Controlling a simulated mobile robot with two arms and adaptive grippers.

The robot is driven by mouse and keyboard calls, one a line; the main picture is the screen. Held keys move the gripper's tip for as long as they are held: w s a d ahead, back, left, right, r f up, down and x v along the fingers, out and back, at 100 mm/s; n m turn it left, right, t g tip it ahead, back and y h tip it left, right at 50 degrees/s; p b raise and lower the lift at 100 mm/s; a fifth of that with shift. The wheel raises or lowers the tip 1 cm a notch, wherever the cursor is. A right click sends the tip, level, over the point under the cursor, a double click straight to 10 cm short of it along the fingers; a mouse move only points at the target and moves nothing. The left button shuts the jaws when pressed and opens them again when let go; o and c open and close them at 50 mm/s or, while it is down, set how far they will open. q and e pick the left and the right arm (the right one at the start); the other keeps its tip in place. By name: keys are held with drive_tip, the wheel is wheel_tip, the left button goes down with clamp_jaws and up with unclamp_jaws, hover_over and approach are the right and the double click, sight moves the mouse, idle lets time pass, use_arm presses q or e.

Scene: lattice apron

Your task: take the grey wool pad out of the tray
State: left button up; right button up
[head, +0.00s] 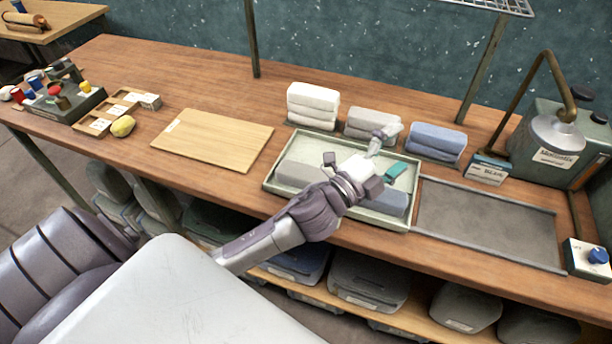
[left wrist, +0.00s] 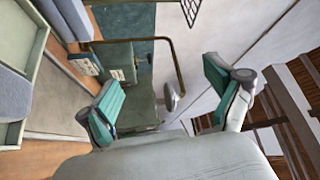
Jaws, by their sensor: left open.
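The green-rimmed tray (head: 270,187) stands on the workbench. A pale grey pad (head: 300,170) lies in its left part and a blue pad (head: 393,204) in its right part; my left arm covers part of the space between them. My left gripper (head: 393,153) is above the right part of the tray, open and empty, its fingers pointing right. Its two teal finger pads stand wide apart in the left wrist view (left wrist: 165,93), with nothing between them. My right gripper is out of view.
White (head: 313,103), grey (head: 372,122) and blue (head: 437,140) folded stacks stand behind the tray. A wooden board (head: 213,140) lies to its left, a flat grey plate (head: 487,222) to its right. A green machine (head: 560,145) with a bent pipe stands at the back right.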

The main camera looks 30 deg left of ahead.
use_arm(q)
drive_tip(key=s+d+r+m+g+h, duration=0.1)
drive_tip(key=d+r+m+g+h, duration=0.5)
drive_tip(key=m+h, duration=0.6)
drive_tip(key=m+g+y+p, duration=0.2)
drive_tip(key=m+g+y, duration=1.1)
drive_tip(key=m+y, duration=0.65)
hover_over(308, 172)
drive_tip(key=shift+m+h, duration=0.65)
drive_tip(key=f, duration=1.8)
drive_tip(key=shift+s+a, duration=0.15)
drive_tip(key=shift+s, duration=0.15)
drive_tip(key=f+p, duration=0.1)
drive_tip(key=f, duration=0.2)
drive_tip(key=f+p, duration=0.1)
drive_tip(key=shift+w+f+p, duration=0.25)
drive_tip(key=shift+f+p, duration=0.1)
drive_tip(key=shift+f, duration=0.35)
drive_tip(key=c, duration=1.2)
